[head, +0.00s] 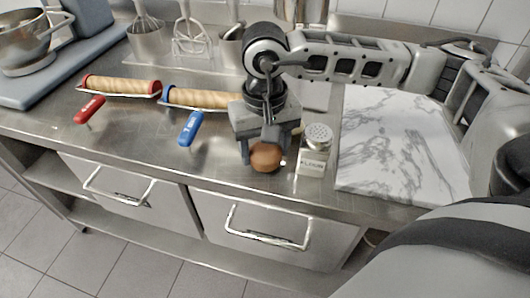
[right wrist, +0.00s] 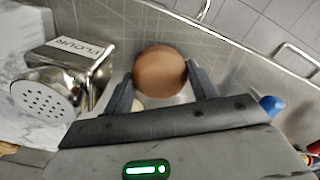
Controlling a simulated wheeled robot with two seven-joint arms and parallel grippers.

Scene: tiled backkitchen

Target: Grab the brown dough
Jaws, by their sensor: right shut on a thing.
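The brown dough (head: 266,157) is a small round ball near the front edge of the steel counter. It also shows in the right wrist view (right wrist: 160,72), between the two fingers. My right gripper (head: 268,150) points down over it and is shut on the dough, one finger on each side. From these frames I cannot tell whether the dough still touches the counter. My left gripper is not in view.
A flour shaker (head: 315,150) stands close right of the gripper, with a marble board (head: 395,140) beyond it. Left are a blue-handled tool (head: 190,128), a red-handled tool (head: 89,109) and two rolling pins (head: 120,86). The counter's front edge is close.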

